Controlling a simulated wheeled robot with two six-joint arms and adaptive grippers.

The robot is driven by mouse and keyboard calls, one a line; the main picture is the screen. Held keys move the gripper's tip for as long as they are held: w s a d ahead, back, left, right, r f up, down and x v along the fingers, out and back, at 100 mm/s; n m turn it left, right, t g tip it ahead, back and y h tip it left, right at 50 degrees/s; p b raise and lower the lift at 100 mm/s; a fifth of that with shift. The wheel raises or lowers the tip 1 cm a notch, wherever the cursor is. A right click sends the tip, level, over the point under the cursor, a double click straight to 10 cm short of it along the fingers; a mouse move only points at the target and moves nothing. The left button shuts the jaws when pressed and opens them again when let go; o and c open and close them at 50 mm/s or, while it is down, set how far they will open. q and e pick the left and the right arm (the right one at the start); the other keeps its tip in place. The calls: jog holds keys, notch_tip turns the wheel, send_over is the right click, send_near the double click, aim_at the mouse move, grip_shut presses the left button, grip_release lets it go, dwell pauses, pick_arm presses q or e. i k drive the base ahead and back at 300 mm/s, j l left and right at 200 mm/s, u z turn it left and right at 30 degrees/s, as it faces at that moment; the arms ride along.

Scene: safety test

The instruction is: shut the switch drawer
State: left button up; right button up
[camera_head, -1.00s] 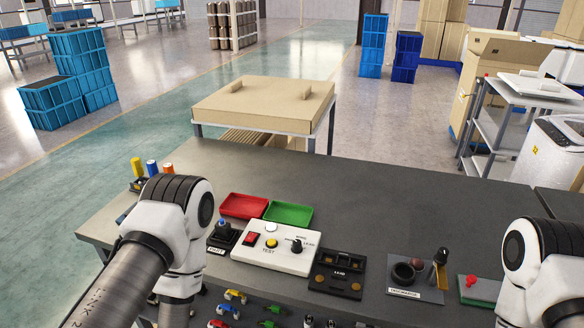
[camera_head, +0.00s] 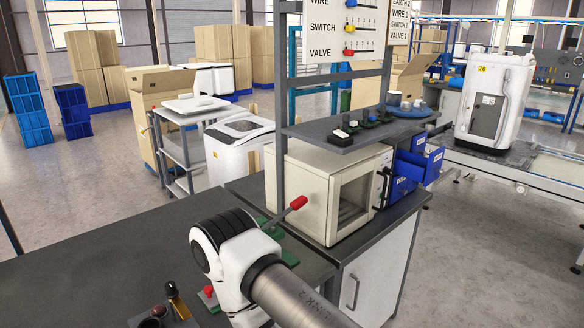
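A stack of blue drawers (camera_head: 410,168) stands at the right end of the cabinet top, beside a beige oven-like box. At least one drawer (camera_head: 432,162) appears to stick out to the right. No label can be read on the drawers, so I cannot tell which is the switch drawer. The white joint and grey link of my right arm show at the bottom middle, well to the left of the drawers. Neither of my grippers is in view.
The beige box (camera_head: 329,190) with a glass door stands left of the drawers, below a grey shelf (camera_head: 352,132) with small parts. A red-tipped lever (camera_head: 297,204) rises in front. A sign (camera_head: 345,30) reads WIRE, SWITCH, VALVE. Free floor lies to the right.

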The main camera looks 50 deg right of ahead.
aim_at(420, 169)
jog(key=z, duration=2.35)
